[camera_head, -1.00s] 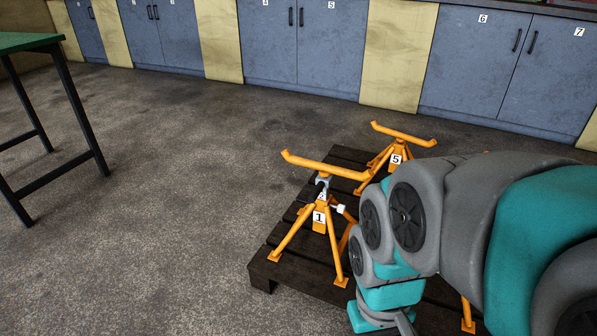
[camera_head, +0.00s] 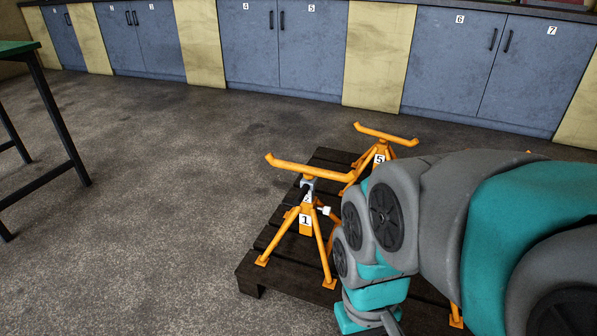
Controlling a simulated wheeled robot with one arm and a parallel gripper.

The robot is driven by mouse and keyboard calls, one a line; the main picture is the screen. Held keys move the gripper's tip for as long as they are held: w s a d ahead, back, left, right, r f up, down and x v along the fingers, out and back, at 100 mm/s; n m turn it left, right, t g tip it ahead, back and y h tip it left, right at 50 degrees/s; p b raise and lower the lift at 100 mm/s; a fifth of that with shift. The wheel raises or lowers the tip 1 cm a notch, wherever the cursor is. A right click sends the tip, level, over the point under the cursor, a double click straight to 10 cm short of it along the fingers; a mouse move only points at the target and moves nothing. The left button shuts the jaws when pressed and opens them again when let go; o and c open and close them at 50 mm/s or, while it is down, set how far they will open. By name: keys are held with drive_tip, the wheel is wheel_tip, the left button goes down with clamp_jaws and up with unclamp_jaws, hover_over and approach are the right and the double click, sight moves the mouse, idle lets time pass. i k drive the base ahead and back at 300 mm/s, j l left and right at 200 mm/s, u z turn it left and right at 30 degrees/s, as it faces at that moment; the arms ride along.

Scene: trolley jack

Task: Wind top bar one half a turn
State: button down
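The orange trolley jack stand marked 1 (camera_head: 305,221) stands upright on splayed legs on a dark wooden pallet. Its top bar (camera_head: 312,169) is a long orange bar with upturned ends, lying roughly left to right above a grey collar (camera_head: 308,184). A small white knob (camera_head: 324,210) sticks out on the stand's right side. A second orange stand marked 5 (camera_head: 380,160) with a similar bar (camera_head: 386,134) is behind it. My arm is to the right of stand 1 and bends down past the bottom edge. My gripper's fingers are out of the picture.
The dark pallet (camera_head: 262,262) lies on the grey floor. My arm hides its right part, with an orange foot (camera_head: 456,318) showing below. A green-topped table (camera_head: 14,47) stands at the left. Blue cabinets (camera_head: 300,50) line the back. The floor left of the pallet is clear.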

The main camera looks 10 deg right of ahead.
sight(309, 170)
drive_tip(key=i+j, duration=0.15)
drive_tip(key=i, duration=0.2)
drive_tip(key=i+j, duration=0.15)
drive_tip(key=i, duration=0.25)
drive_tip(key=i+j, duration=0.2)
drive_tip(key=i, duration=0.15)
